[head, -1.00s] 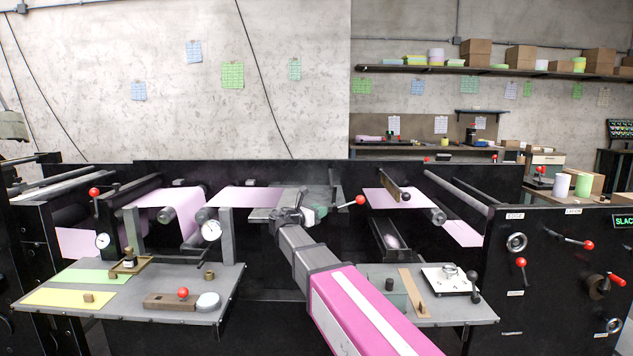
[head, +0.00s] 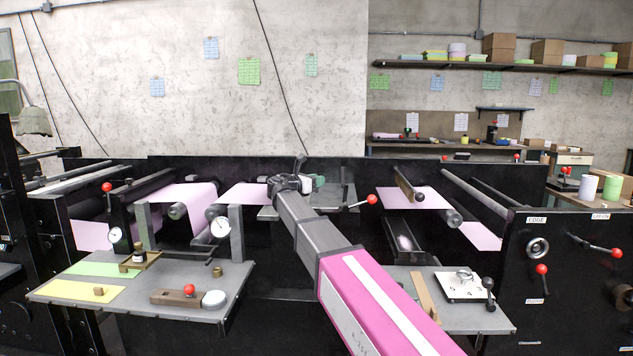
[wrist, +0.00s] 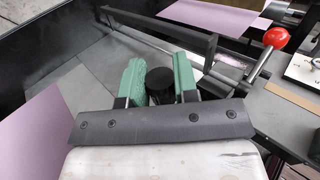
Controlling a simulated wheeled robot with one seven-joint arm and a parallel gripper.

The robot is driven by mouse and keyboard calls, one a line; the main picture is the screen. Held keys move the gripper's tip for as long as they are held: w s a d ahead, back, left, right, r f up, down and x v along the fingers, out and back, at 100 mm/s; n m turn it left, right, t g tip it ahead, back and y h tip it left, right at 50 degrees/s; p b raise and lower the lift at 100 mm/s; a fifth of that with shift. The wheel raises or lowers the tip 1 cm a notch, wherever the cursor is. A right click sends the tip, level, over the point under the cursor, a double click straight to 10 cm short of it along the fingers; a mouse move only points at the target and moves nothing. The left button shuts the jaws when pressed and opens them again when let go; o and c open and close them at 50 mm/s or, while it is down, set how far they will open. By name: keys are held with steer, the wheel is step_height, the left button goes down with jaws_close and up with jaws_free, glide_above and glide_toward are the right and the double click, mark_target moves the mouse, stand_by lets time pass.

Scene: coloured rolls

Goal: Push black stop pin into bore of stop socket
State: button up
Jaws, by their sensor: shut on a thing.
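In the wrist view a round black piece, seemingly the head of the black stop pin (wrist: 160,80), sits between the two green fingers of my gripper (wrist: 160,87). My gripper is shut on it. In the head view my gripper (head: 298,184) is over the middle of the machine, near the pink web, and appears small. A thin dark part stands up there, but I cannot tell if it is the pin or a finger. I cannot pick out the stop socket or its bore in either view. The pin's lower end is hidden.
A red-knobbed lever (wrist: 276,38) stands right of my fingers, and a dark rail (wrist: 160,30) lies beyond them. The left side table (head: 135,290) holds a brown block, a round grey piece and gauges nearby. The right side table has a white plate (head: 464,284).

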steer(key=shift+f, duration=2.8)
steer(key=shift+f, duration=1.65)
stand_by(0.5)
stand_by(0.3)
steer(key=o, duration=1)
steer(key=v, duration=1)
steer(key=shift+s+a, duration=0.3)
